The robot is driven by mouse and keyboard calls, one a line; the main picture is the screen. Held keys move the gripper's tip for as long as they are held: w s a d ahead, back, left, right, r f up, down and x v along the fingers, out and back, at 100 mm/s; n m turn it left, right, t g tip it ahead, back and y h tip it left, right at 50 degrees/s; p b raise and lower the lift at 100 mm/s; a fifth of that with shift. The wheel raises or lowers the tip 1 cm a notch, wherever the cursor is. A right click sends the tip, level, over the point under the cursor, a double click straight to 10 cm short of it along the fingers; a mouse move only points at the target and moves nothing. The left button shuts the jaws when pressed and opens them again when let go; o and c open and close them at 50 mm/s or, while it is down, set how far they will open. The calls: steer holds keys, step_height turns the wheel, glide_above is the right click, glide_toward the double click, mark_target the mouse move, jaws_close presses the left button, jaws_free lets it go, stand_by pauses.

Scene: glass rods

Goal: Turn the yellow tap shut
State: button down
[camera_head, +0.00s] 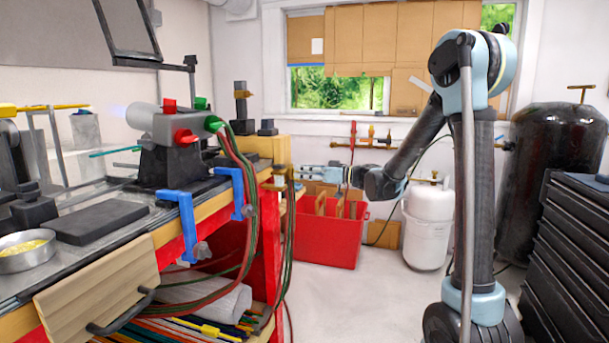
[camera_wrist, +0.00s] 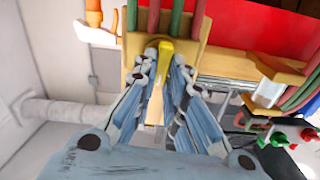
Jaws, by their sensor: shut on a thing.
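The yellow tap (camera_wrist: 165,50) shows in the wrist view as a short yellow handle at the brass-coloured manifold block (camera_wrist: 192,55), between red and green hoses. My gripper (camera_wrist: 163,75) is shut on the tap, with one finger on each side of it. The finger pads hide part of the handle. In the head view my gripper (camera_head: 308,172) reaches left from my arm to the brass block (camera_head: 281,176) at the end of the workbench. The handle cannot be made out clearly there.
Red and green hoses (camera_head: 252,200) hang beside the workbench (camera_head: 225,190), close to my gripper. A blue clamp (camera_head: 187,225) grips the bench edge. A red crate (camera_head: 328,240) stands below my gripper, and a white tank (camera_head: 428,230) stands behind my arm. Floor in front is clear.

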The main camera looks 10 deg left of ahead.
steer(key=shift+w+f+m, duration=0.2)
steer(key=shift+w+m, duration=0.05)
steer(key=shift+m, duration=2.5)
steer(key=shift+w+f+m, duration=0.15)
steer(key=shift+w+m, duration=0.05)
steer(key=shift+m, duration=2.6)
steer(key=shift+w+f+m, duration=0.2)
steer(key=shift+w+m, duration=0.05)
steer(key=shift+m, duration=2.8)
steer(key=c, duration=1.6)
jaws_free()
steer(key=shift+f, duration=0.1)
steer(key=shift+c, duration=0.2)
steer(key=shift+s, duration=0.1)
